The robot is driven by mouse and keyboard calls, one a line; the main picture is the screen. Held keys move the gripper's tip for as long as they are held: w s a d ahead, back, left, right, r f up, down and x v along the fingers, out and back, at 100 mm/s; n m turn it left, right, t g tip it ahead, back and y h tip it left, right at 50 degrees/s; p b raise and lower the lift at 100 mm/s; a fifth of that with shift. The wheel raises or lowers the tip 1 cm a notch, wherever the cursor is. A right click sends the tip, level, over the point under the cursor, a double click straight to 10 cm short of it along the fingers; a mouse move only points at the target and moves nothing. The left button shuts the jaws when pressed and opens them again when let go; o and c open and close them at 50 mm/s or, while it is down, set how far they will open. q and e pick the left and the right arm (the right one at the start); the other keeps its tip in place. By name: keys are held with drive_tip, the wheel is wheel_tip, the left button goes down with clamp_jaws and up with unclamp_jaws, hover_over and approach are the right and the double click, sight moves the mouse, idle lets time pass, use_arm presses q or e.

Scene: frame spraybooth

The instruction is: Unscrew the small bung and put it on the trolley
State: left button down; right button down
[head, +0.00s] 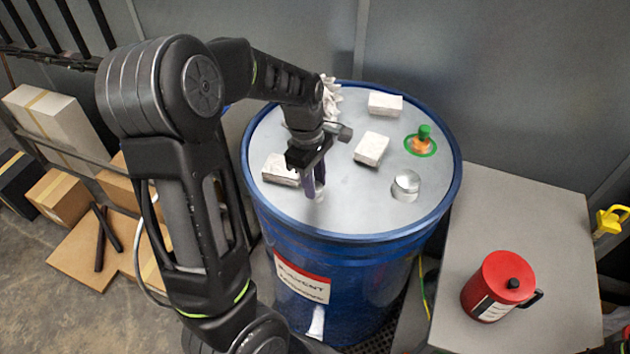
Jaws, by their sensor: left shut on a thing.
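The blue drum (345,240) stands upright in the middle with a grey lid (340,125). My left gripper (315,192) points down at the near left part of the lid. Its fingers are closed around a small pale thing, which I take to be the small bung; the fingers hide most of it. I cannot tell whether it is still seated in the lid. The trolley (530,215) with a flat grey top is to the right of the drum. My right gripper is not in view.
On the lid are a silver cap (406,184), an orange fitting with a green knob (422,142), several white blocks (372,148) and a crumpled white rag (330,98). A red can (499,285) stands on the trolley's near part; its far part is clear. Boxes (65,192) lie at left.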

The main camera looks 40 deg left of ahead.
use_arm(q)
drive_tip(key=n, duration=0.4)
drive_tip(key=shift+n+t, duration=0.3)
drive_tip(key=c, duration=1.3)
unclamp_jaws()
drive_tip(key=m, duration=0.4)
drive_tip(key=shift+m, duration=0.3)
